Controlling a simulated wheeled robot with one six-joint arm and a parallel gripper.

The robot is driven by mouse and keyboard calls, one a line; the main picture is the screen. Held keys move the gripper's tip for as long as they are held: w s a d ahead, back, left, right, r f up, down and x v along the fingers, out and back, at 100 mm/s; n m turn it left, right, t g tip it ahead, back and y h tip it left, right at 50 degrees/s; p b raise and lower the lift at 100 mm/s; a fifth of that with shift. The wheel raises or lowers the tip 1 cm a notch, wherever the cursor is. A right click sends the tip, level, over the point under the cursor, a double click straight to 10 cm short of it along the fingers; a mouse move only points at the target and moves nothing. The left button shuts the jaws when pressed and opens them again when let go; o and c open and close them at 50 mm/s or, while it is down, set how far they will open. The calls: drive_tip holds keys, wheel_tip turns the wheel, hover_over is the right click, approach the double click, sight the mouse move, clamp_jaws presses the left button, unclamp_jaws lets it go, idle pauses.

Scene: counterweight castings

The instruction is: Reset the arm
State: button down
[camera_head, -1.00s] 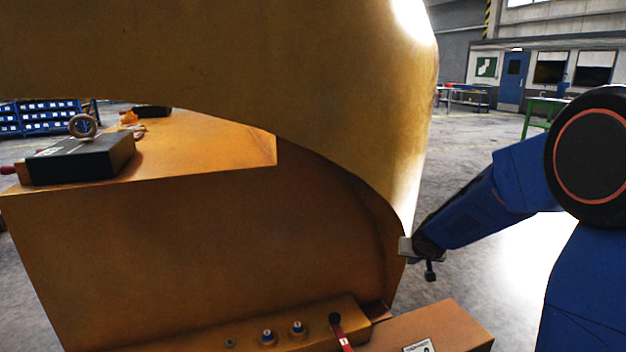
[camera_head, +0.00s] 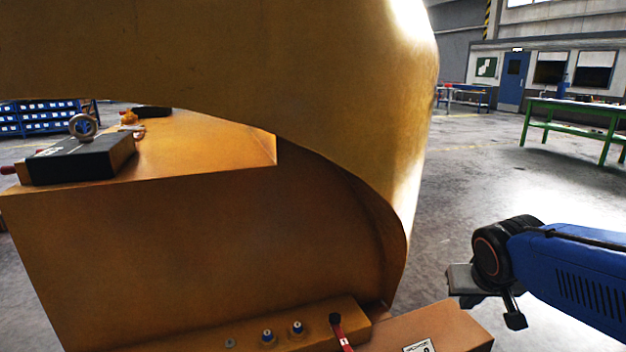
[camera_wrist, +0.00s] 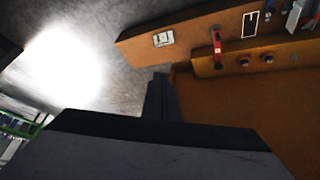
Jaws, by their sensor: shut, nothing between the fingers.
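My gripper (camera_head: 463,280) is at the right of the head view, to the right of the casting's curved edge and apart from it in the picture. Its dark fingers (camera_wrist: 160,97) are together in the wrist view, with nothing seen between them. The large orange-brown casting (camera_head: 200,240) fills the left and middle of the head view. It also shows at the right of the wrist view (camera_wrist: 240,110).
A low orange ledge (camera_head: 430,335) with a label, knobs and a red-handled part (camera_head: 341,333) runs along the casting's foot. A black box (camera_head: 80,160) lies on the casting's flat top. A green table (camera_head: 575,108) stands behind at right; open floor lies between.

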drive_tip(key=s+a+f+n+g+y, duration=0.1)
drive_tip(key=s+a, duration=0.3)
drive_tip(key=s, duration=1)
drive_tip(key=shift+a+n+y, duration=0.15)
drive_tip(key=shift+n+y, duration=0.25)
drive_tip(key=shift+y, duration=0.1)
